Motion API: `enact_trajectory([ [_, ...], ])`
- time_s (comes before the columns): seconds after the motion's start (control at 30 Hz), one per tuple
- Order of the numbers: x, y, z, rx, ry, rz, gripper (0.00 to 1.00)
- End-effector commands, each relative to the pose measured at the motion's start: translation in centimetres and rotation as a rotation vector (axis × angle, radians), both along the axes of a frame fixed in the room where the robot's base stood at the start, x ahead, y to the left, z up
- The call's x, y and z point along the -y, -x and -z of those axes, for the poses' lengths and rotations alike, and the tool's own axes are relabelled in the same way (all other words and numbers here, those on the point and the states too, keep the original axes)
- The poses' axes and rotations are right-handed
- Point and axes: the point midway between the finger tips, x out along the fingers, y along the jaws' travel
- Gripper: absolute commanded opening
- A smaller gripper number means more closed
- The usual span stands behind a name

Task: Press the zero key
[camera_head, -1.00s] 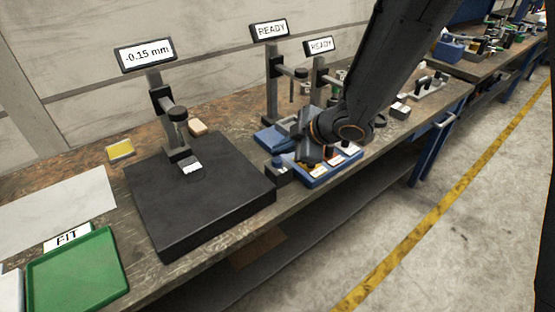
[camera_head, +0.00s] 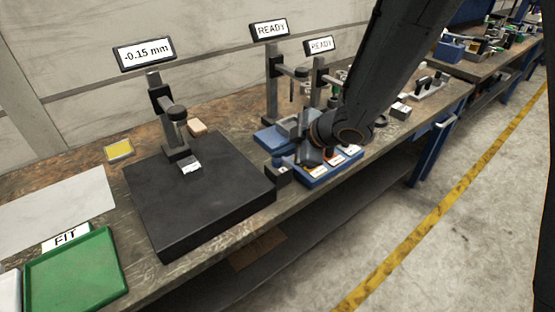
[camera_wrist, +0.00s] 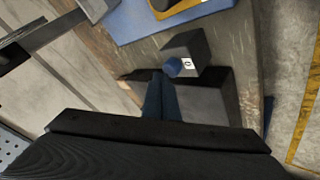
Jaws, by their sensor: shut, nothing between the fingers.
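The zero key is a round blue button (camera_wrist: 173,67) on a small dark box (camera_wrist: 188,48) marked "0" in the wrist view. The same box (camera_head: 278,175) stands at the right corner of the black plate in the head view. My gripper (camera_wrist: 161,72) is shut and empty, its fingertips just left of the button in the wrist picture. Whether they touch it I cannot tell. In the head view my gripper (camera_head: 303,155) is partly hidden by my wrist, close to the box. The gauge display (camera_head: 146,53) reads -0.15 mm.
The black plate (camera_head: 195,215) carries a gauge stand (camera_head: 170,125) and a small light block (camera_head: 190,167). Blue trays (camera_head: 318,180) lie right of the key box. Two more stands show READY displays (camera_head: 269,30). A green FIT tray (camera_head: 75,275) is at front left.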

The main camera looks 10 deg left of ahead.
Motion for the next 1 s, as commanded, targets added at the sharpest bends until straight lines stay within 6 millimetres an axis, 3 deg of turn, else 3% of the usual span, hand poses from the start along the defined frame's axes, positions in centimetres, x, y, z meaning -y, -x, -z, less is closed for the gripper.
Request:
enact_trajectory([
  [1.0,0.01,0.03,0.95,-0.001,0.0,-0.001,0.0],
])
